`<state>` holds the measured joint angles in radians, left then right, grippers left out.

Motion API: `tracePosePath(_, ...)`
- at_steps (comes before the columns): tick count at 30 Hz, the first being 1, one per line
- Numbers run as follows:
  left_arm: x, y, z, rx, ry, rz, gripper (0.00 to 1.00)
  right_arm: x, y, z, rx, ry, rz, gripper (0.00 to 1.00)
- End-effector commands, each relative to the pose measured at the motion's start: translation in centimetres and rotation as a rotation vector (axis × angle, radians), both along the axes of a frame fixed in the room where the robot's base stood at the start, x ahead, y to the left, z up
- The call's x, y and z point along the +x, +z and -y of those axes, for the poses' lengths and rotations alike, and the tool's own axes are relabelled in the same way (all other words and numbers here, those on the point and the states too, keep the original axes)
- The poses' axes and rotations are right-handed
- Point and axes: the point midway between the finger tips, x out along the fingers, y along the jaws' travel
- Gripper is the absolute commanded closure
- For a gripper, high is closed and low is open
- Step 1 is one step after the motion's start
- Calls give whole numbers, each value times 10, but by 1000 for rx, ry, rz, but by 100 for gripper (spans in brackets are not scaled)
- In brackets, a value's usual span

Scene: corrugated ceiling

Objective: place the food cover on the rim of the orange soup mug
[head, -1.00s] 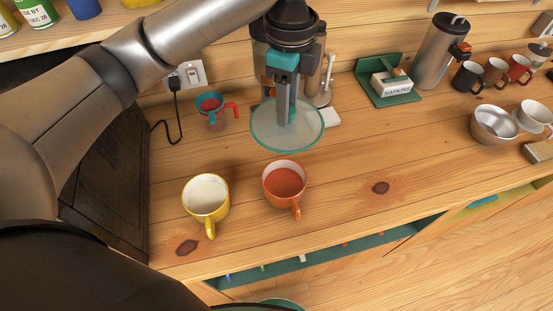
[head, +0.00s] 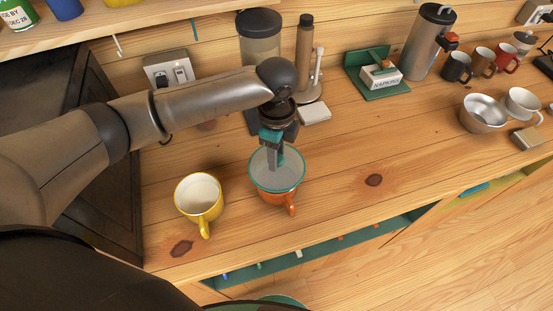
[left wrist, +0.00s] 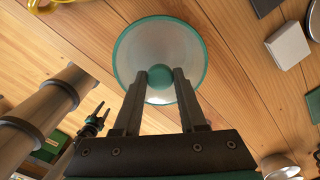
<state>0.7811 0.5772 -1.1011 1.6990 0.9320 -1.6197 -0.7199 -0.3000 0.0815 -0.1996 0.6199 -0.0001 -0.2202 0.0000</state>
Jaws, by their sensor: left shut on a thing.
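The food cover (head: 262,178) is a clear disc with a teal rim and a teal knob (left wrist: 160,76). My left gripper (head: 275,167) is shut on the knob from above. In the head view the cover lies over the mouth of the orange soup mug (head: 284,199), whose lower side and handle show below it. I cannot tell whether the cover touches the rim. The mug is hidden under the cover in the left wrist view. My right gripper (left wrist: 102,110) shows small at the left of that view, its two fingers apart.
A yellow mug (head: 203,214) stands close to the left of the orange mug. A grinder-like machine (head: 261,40) and a small white box (head: 315,112) stand behind. The counter's middle right is clear.

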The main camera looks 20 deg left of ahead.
Motion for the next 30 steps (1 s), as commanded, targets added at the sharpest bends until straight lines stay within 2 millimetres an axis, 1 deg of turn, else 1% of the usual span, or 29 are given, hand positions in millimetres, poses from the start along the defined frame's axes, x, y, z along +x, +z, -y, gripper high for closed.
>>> tracePosePath(1, -1, -10, 0, 0, 0, -4, 100, 0, -1, 0, 0, 0, 0, 50)
tracePosePath(3, -1, -19, 0, 1, 0, -3, 100, 0, -2, 0, 0, 0, 0, 50)
tracePosePath(6, 0, -26, 0, 0, 0, -1, 100, 0, -2, 0, 0, -1, 0, 50)
tracePosePath(14, 0, -27, 0, 0, 0, 0, 100, 0, -2, 0, 0, -1, 0, 50)
tracePosePath(22, 0, -34, 0, 0, -1, -1, 100, 0, -3, 0, 0, -1, 0, 50)
tracePosePath(23, 0, -34, 0, 0, -1, -1, 56, 0, -2, 0, 0, -1, 0, 50)
tracePosePath(30, 0, -34, 0, 0, 0, -1, 30, 0, -2, -1, 1, -1, 0, 50)
